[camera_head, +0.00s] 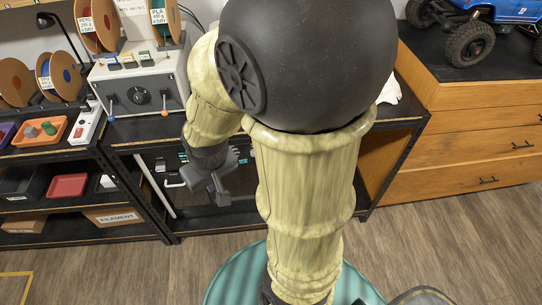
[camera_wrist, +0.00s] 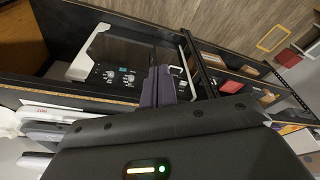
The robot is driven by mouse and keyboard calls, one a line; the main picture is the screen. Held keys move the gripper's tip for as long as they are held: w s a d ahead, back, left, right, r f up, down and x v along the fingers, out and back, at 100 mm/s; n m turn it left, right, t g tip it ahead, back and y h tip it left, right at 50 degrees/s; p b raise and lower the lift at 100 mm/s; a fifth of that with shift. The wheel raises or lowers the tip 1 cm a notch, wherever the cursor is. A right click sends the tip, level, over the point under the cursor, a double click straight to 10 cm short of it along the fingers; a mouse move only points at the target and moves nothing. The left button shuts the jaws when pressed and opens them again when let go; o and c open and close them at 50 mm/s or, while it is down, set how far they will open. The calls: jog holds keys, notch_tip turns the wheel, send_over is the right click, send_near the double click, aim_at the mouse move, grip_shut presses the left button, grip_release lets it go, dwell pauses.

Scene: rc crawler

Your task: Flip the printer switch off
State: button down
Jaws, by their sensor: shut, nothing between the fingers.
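A pale-framed machine with a dark front, which may be the printer (camera_wrist: 107,48), sits inside the black shelf unit in the wrist view. Small white controls (camera_wrist: 128,77) show on its lower panel; I cannot tell which is the switch or its position. In the head view the machine (camera_head: 168,163) is partly hidden behind my arm. My gripper (camera_head: 220,194) is shut and empty in front of that shelf. In the wrist view my gripper (camera_wrist: 166,84) has its fingers together, just right of the machine's panel; contact cannot be told.
A grey control box (camera_head: 140,85) with levers and filament spools stands on the top shelf. Left of it lie a power strip with a red switch (camera_head: 85,124) and an orange tray (camera_head: 38,133). A wooden drawer cabinet (camera_head: 480,125) stands right. Floor in front is clear.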

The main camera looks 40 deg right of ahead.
jog(key=shift+s, duration=0.4)
jog(key=w+d+f+t+h+b, duration=0.1)
jog(key=w+d+f+b, duration=0.2)
jog(key=d+f+b, duration=0.35)
jog(key=w+d+f+m+t+h+b, duration=0.1)
jog(key=w+d+f+t+h+b, duration=0.15)
jog(key=f, duration=0.65)
jog(key=w+d+f+h+b, duration=0.1)
jog(key=w+d+f+b, duration=0.35)
jog(key=f, duration=0.35)
jog(key=s+d+f+n+t+h+b, duration=0.1)
jog(key=d+f+n+t+h+b, duration=0.4)
jog(key=d+f+n+t+b, duration=0.5)
notch_tip(320, 180, down, 4)
jog(key=d+n+b, duration=0.2)
jog(key=d+b, duration=0.1)
jog(key=b, duration=0.5)
jog(key=shift+s+n+h+b, duration=0.3)
jog(key=shift+s+n+h, duration=0.05)
jog(key=shift+n, duration=0.05)
